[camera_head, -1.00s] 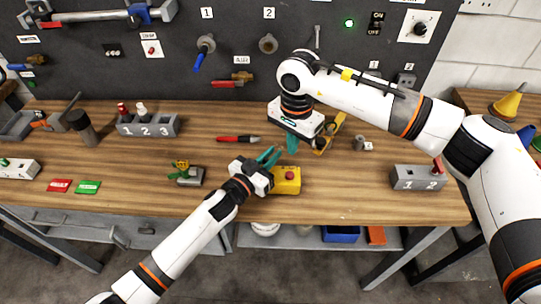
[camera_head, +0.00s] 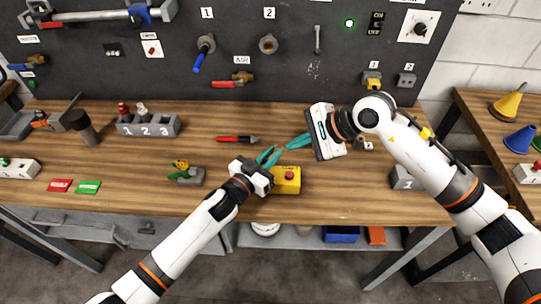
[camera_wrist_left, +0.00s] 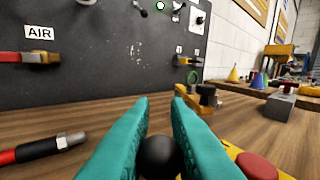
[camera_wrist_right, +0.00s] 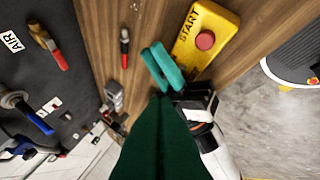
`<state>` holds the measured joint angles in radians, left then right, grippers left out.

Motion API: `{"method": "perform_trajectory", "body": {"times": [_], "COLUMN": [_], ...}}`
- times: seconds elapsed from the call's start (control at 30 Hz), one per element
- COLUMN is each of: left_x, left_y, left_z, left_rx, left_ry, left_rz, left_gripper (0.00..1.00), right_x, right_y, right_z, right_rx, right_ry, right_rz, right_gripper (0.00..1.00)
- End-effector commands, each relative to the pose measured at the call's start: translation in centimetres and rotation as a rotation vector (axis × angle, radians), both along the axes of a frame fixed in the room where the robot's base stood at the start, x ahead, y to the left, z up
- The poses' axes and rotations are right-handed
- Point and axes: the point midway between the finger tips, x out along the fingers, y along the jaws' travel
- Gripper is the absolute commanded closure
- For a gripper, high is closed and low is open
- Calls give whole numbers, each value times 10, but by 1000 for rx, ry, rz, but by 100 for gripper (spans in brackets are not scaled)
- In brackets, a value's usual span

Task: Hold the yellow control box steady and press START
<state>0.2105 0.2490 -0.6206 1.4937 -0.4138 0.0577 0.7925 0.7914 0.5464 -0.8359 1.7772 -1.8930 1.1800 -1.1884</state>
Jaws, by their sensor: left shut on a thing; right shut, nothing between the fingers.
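The yellow control box (camera_head: 287,180) sits near the bench's front edge. Its red button (camera_head: 289,175) faces up; in the right wrist view the box's START label (camera_wrist_right: 190,22) shows beside the button. My left gripper (camera_head: 270,157) is at the box's left end. In the left wrist view its teal fingers are shut on a black ball (camera_wrist_left: 160,157); whether the ball belongs to the box is unclear. My right gripper (camera_head: 287,147) is shut and empty, fingers pointing left, above and behind the box. In the right wrist view its fingers (camera_wrist_right: 160,98) lie near the left gripper's tips.
A red-and-black pen-like tool (camera_head: 238,139) lies behind the left gripper. A small grey block with green and yellow parts (camera_head: 187,175) stands to the left. A grey numbered block (camera_head: 402,178) is partly hidden by my right arm. The bench front between them is clear.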

Motion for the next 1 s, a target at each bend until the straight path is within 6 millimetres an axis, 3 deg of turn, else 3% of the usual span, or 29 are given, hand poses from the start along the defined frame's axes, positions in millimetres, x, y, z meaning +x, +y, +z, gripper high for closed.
{"method": "perform_trajectory", "body": {"times": [0.17, 0.7, 1.0], "left_x": [0, 0, 0], "left_y": [-1, -1, -1], "left_z": [0, 0, 0], "left_rx": [0, -1, -1], "left_ry": [0, 1, 1], "left_rz": [-1, -1, -1], "left_gripper": [100, 100, 100], "right_x": [0, 1, 1], "right_y": [-4, -3, -3], "right_z": [-6, -74, -86], "right_rx": [28, 24, 24], "right_ry": [-4, -4, -5], "right_rz": [-24, -22, -20], "right_gripper": [100, 100, 100]}}
